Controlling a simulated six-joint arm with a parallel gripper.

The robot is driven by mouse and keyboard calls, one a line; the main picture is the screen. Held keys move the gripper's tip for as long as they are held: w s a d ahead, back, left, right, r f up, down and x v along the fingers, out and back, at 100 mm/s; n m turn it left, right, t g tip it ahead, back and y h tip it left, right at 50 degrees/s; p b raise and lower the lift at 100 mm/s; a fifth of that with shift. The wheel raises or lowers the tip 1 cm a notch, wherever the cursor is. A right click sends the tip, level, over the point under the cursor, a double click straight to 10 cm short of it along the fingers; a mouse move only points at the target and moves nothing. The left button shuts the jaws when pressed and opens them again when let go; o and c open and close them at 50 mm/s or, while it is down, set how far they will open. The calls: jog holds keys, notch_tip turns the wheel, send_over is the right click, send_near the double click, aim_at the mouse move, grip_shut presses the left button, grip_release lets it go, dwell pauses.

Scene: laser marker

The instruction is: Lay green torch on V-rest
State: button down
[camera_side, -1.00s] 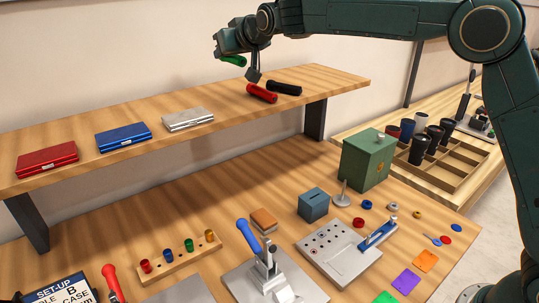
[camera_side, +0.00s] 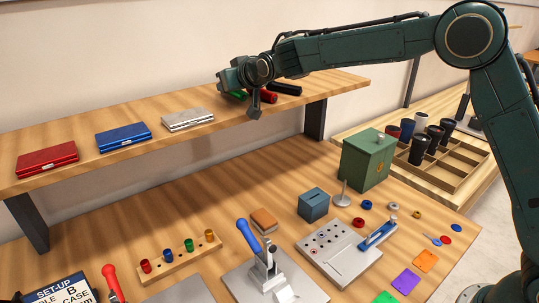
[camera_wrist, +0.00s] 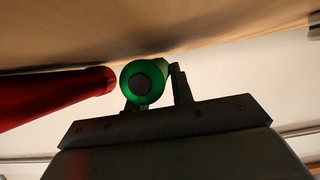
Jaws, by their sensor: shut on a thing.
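The green torch (camera_side: 237,97) is in my gripper (camera_side: 249,101), at the height of the upper shelf. In the wrist view my gripper (camera_wrist: 157,88) is shut on the green torch (camera_wrist: 145,82), whose round end with a dark centre faces the camera. In the side view most of the torch is hidden by my gripper. I cannot tell whether it touches the shelf. I cannot pick out the V-rest with certainty in either view.
The red torch (camera_side: 268,97) lies close beside my gripper, with the black torch (camera_side: 286,88) behind it. Flat red, blue and silver cases (camera_side: 188,119) lie along the shelf (camera_side: 75,180). Below stand a blue-handled clamp (camera_side: 262,262) and a green box (camera_side: 367,160).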

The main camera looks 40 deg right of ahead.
jog(key=shift+f, duration=0.15)
jog(key=c, duration=1.2)
grip_release()
jog(key=shift+s+r, duration=0.4)
jog(key=v, duration=0.9)
jog(key=shift+s+r, duration=0.1)
jog(key=shift+s, duration=0.3)
jog(key=shift+s+r, duration=0.2)
jog(key=shift+s, duration=0.35)
